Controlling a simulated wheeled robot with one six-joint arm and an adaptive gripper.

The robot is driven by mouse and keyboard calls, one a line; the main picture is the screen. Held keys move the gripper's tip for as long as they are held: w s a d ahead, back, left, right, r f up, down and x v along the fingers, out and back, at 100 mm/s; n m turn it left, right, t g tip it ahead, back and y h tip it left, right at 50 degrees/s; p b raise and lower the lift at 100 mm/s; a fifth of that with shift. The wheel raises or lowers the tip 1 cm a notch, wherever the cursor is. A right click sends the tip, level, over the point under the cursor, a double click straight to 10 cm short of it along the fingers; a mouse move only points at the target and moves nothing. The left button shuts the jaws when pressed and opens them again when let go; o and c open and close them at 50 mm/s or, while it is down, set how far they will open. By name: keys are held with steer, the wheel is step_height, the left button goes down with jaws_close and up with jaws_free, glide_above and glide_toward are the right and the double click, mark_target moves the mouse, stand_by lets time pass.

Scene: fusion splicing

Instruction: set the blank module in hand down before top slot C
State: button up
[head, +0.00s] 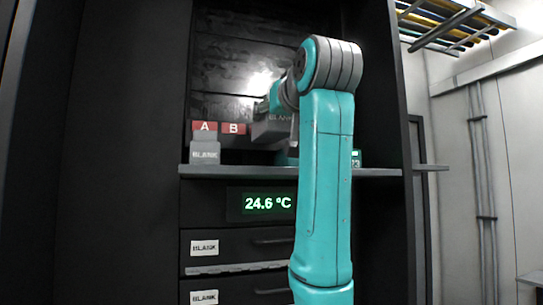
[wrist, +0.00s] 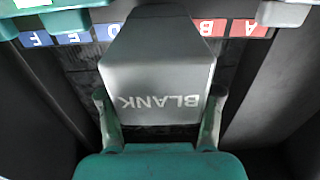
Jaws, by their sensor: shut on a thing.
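The grey blank module (wrist: 158,70), with BLANK on its face, is held between the two fingers of my gripper (wrist: 160,108) in the wrist view. The head view shows the module (head: 268,131) above the shelf, right of the red B label (head: 233,129). My gripper is mostly hidden there behind my teal arm. In the wrist view, upside down, the module lies between the red A and B labels (wrist: 245,28) and the blue D, E, F labels (wrist: 60,39). It covers the place between them, so no C label shows.
A second blank module (head: 205,152) stands on the shelf (head: 235,172) below label A. A teal module (head: 356,158) stands at the right, partly behind my arm. A temperature display (head: 268,203) and drawers (head: 235,244) are below the shelf edge.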

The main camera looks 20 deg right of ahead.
steer(key=shift+f, duration=3.45)
steer(key=o, duration=1.3)
steer(key=shift+f, duration=0.1)
steer(key=shift+s, duration=0.35)
steer(key=s, duration=1.1)
steer(key=shift+s, duration=0.2)
